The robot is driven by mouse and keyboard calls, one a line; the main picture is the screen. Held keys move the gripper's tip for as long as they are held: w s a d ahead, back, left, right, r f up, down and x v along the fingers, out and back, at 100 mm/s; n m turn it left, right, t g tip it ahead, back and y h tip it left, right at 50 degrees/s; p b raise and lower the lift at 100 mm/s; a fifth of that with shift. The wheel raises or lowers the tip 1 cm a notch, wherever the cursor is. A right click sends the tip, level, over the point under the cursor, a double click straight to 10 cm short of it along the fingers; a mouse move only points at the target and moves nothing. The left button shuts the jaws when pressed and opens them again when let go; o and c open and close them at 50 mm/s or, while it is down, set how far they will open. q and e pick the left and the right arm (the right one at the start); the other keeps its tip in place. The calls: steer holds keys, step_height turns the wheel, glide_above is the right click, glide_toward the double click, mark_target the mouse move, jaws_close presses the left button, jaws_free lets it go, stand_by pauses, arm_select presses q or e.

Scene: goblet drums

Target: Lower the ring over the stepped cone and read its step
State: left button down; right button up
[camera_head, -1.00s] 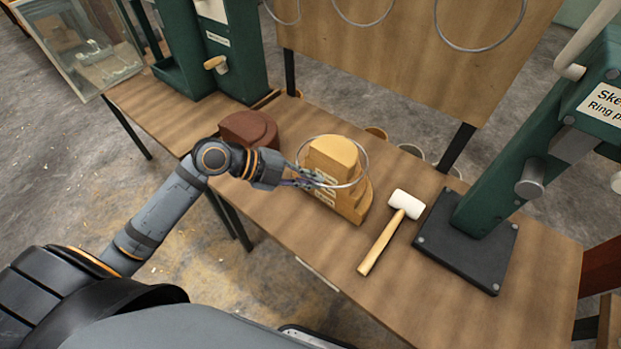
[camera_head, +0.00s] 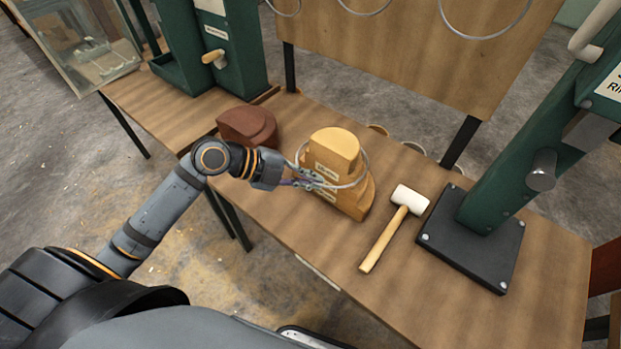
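The stepped cone (camera_head: 335,150) is a yellow-tan block with rounded steps and small labels on its front, standing on the wooden bench. A thin metal ring (camera_head: 367,160) is around its upper part, slightly tilted; whether it rests on a step I cannot tell. My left gripper (camera_head: 312,179) is at the cone's front left side, with its fingers shut on the near left edge of the ring. Part of the ring is hidden behind the cone. The labels are too small to read surely. My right gripper is not in view.
A white-headed mallet (camera_head: 393,228) lies right of the cone. A green press with a black base (camera_head: 470,245) stands farther right. A dark red stepped block (camera_head: 247,126) sits left, behind my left wrist. More rings hang on the board (camera_head: 400,60) behind the bench (camera_head: 310,255).

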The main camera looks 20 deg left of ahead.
arm_select(q)
steer(key=shift+f+t+b, duration=0.3)
steer(key=shift+f+b, duration=1.25)
steer(key=shift+b, duration=0.35)
steer(key=shift+f, duration=0.1)
steer(key=shift+f+b, duration=0.7)
steer(key=shift+b, duration=0.3)
steer(key=c, duration=1.9)
jaws_free()
steer(key=shift+r, duration=0.1)
steer(key=o, duration=0.4)
steer(key=o, duration=0.5)
steer(key=shift+o, duration=0.2)
